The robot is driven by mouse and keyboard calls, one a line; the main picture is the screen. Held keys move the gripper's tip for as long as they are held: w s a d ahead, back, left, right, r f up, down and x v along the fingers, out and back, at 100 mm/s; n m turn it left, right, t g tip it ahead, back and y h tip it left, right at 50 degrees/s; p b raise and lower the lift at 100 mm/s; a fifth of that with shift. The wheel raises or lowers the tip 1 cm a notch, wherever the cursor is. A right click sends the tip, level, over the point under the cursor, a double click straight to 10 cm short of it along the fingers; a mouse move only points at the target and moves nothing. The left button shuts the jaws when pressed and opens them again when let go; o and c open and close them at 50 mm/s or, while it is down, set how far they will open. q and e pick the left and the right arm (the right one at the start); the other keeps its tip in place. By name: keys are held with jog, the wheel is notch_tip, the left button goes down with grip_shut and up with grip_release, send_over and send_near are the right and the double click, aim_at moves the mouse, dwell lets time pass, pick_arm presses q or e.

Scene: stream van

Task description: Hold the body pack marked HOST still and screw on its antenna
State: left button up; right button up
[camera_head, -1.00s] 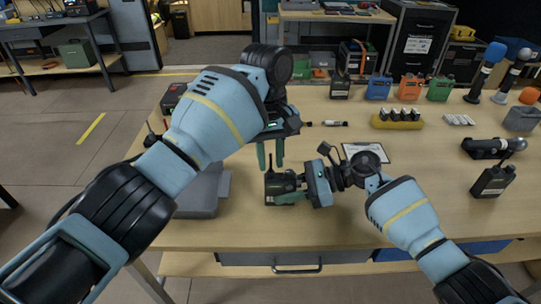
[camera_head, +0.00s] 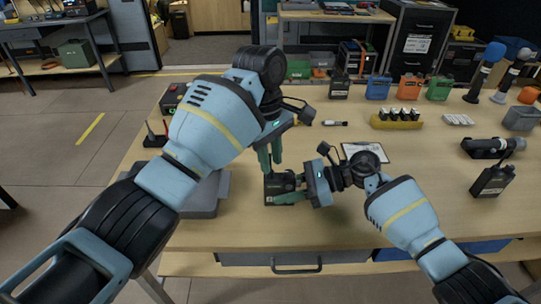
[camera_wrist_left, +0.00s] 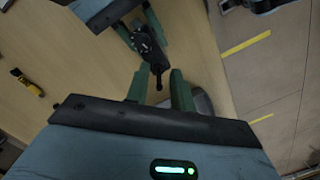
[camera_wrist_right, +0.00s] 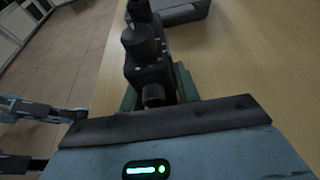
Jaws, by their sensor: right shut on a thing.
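A black body pack (camera_head: 277,184) lies on the table, gripped by my right gripper (camera_head: 292,190), which is shut on it from the right. I cannot read its marking. In the left wrist view, the pack (camera_wrist_left: 143,42) sits between green fingers, with a black antenna (camera_wrist_left: 158,78) extending from its end. My left gripper (camera_head: 269,158) points down just above the pack; in its own wrist view its fingers (camera_wrist_left: 163,88) are apart on either side of the antenna tip, with a gap showing. In the right wrist view the pack (camera_wrist_right: 150,72) is held, with a round black piece (camera_wrist_right: 138,42) at its end.
A grey case (camera_head: 207,195) lies left of the pack. A stand with thin upright pieces (camera_head: 155,138) is further left. Another black pack (camera_head: 492,180) stands at the right. A clipboard (camera_head: 378,152), a marker (camera_head: 334,123) and a yellow battery holder (camera_head: 396,124) lie behind.

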pick_arm(q)
jog(key=n, duration=0.4)
dwell(0.4)
jog(key=shift+c, duration=0.3)
grip_shut()
jog(key=shift+m, duration=2.1)
